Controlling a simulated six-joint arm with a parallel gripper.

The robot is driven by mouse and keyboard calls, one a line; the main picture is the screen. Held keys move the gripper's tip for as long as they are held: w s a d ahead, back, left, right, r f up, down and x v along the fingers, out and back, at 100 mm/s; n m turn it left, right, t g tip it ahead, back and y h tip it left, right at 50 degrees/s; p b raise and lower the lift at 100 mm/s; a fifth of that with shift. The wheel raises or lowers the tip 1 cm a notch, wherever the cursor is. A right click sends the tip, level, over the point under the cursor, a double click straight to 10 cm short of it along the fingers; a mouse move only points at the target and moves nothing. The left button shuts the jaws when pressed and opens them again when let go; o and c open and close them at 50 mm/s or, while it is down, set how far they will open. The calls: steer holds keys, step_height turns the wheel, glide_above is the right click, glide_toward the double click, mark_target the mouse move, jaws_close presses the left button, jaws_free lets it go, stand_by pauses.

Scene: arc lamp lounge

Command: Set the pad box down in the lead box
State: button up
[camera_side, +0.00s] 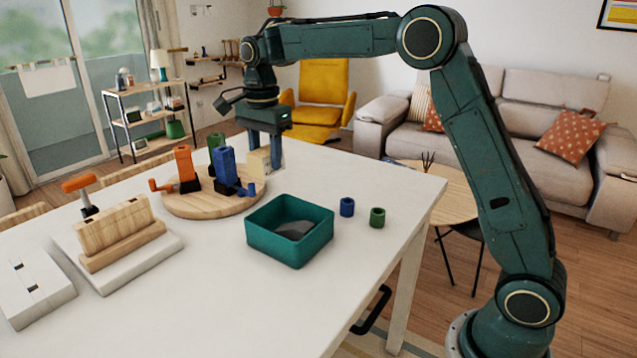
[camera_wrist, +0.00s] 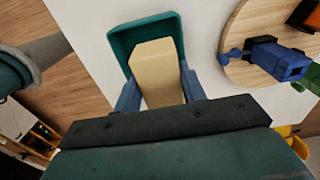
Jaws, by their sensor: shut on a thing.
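The pad box appears to be the cream block (camera_side: 258,162) held by my gripper (camera_side: 265,152); it also fills the middle of the wrist view (camera_wrist: 155,72). My gripper's blue fingers are shut on its two sides. The lead box appears to be the open teal box (camera_side: 262,246) on the white table, with a dark grey piece inside. In the side view, my gripper and the block are behind this box, beside the round board. In the wrist view, the block covers much of the teal box (camera_wrist: 117,42), hiding its inside.
A round wooden board (camera_side: 200,207) holds an orange clamp-like piece (camera_side: 184,165), a blue one (camera_side: 226,168) and a green one (camera_side: 215,143). A small blue cylinder (camera_side: 347,207) and green cylinder (camera_side: 377,217) stand right of the teal box. A wooden rack (camera_side: 115,225) stands left.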

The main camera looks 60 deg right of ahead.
mark_target(267, 170)
step_height(267, 170, down, 11)
stand_by(0.3)
steer(key=shift+f, duration=2.05)
steer(key=o, duration=0.7)
steer(key=shift+f, duration=0.1)
step_height(267, 170, up, 11)
steer(key=shift+r, duration=0.65)
